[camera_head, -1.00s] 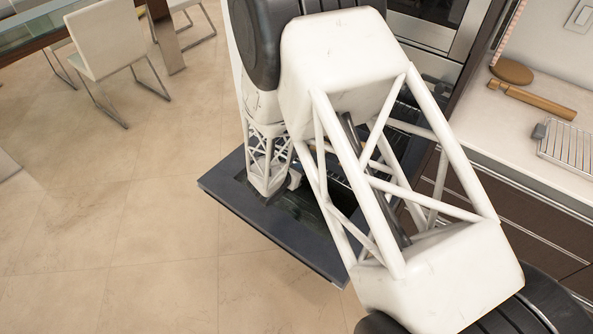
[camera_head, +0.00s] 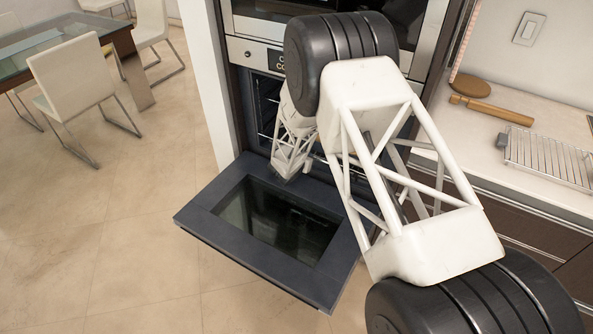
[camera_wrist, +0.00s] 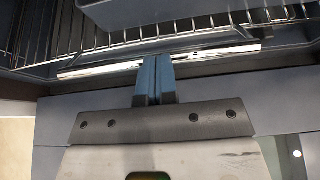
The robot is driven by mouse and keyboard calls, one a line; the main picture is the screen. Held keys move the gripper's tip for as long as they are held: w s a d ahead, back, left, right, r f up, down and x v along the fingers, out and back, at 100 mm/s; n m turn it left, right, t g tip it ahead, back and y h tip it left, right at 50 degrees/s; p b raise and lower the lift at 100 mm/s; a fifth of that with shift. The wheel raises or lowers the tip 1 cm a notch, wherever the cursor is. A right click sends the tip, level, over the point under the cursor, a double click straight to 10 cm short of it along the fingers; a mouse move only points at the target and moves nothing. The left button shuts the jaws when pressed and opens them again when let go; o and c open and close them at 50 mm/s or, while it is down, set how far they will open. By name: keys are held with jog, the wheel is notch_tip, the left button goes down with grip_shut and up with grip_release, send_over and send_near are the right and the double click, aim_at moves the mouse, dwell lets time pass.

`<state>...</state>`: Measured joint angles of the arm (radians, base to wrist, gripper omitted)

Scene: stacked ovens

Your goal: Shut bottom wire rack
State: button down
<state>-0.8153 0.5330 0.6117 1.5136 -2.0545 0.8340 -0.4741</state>
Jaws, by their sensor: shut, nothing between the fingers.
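The lower oven's door (camera_head: 335,285) hangs open and flat in the head view. In the wrist view, a wire rack (camera_wrist: 60,42) shows in the oven, its wires running across the upper part. A shiny metal bar (camera_wrist: 100,68) crosses just below it; I cannot tell whether it is part of the rack. My gripper (camera_wrist: 153,60) is shut and empty, its blue fingertips overlapping the bar; contact is unclear. In the head view the gripper is hidden by my arm, which reaches low into the oven's mouth. Which rack level this is cannot be told for sure.
A dark tray or pan (camera_wrist: 150,12) sits above the fingers in the wrist view. Another oven (camera_head: 262,22) is stacked above. A counter (camera_head: 500,92) at the right holds a loose wire rack (camera_head: 545,155). Open floor (camera_head: 120,230) lies left of the door.

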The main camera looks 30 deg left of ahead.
aim_at(318, 144)
jog(key=w, duration=0.7)
jog(key=shift+w+r, duration=0.1)
jog(key=shift+w, duration=0.15)
jog(key=shift+w, duration=0.15)
jog(key=shift+r, duration=0.15)
jog(key=v, duration=1.4)
jog(key=shift+s+f, duration=0.25)
jog(key=shift+s, duration=0.25)
